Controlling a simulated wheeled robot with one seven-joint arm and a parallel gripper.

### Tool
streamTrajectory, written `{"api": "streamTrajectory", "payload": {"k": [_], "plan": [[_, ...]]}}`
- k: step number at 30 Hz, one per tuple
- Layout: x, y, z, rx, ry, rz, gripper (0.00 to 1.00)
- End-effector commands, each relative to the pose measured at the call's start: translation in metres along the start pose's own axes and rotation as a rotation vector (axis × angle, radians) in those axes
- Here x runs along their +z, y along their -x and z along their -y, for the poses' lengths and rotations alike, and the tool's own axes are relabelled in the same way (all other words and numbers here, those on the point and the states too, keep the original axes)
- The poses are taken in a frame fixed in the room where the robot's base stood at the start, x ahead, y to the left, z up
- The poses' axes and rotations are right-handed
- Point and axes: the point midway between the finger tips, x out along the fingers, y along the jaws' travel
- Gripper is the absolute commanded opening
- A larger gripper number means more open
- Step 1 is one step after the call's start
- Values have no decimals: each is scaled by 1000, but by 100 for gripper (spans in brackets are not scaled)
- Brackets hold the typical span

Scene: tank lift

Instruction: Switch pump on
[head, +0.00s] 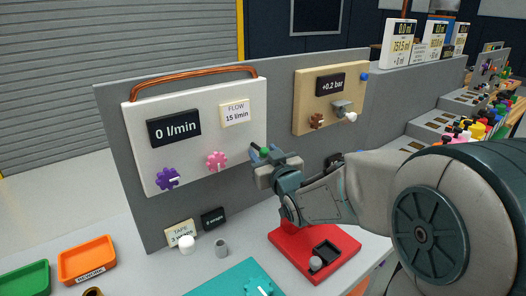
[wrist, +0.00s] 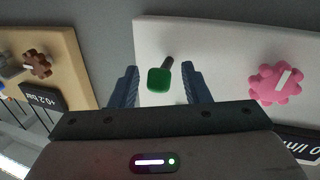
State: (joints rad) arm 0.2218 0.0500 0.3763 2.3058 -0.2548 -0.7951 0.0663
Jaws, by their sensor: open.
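The white pump panel (head: 190,125) stands upright on the grey backboard, with a display (head: 173,128) reading 0 l/min. A green-tipped toggle lever (wrist: 160,78) on this panel shows in the wrist view, between the two blue-grey fingers of my gripper (wrist: 160,88). The fingers are open, with a gap on both sides of the lever. In the head view my gripper (head: 265,160) is at the panel's lower right edge and largely hides the lever. A pink knob (head: 216,160) and a purple knob (head: 167,178) sit on the same panel.
A tan panel (head: 310,112) with a +0.2 bar display is to the right. A red tray-like base (head: 315,250) is below my arm. Orange (head: 87,259) and green trays lie at left. A white card (head: 235,114) reads FLOW 15 l/min.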

Motion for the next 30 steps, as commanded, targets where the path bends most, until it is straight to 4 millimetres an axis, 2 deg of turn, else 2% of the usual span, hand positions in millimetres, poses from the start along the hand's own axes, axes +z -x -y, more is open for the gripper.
{"api": "streamTrajectory", "payload": {"k": [4,13,15,18,30], "plan": [[0,-7,0,0,0,0,43],[0,-8,0,0,0,0,43],[0,-8,0,0,0,0,23],[0,-8,0,0,0,0,0],[7,-9,1,4,-9,-32,0]]}}
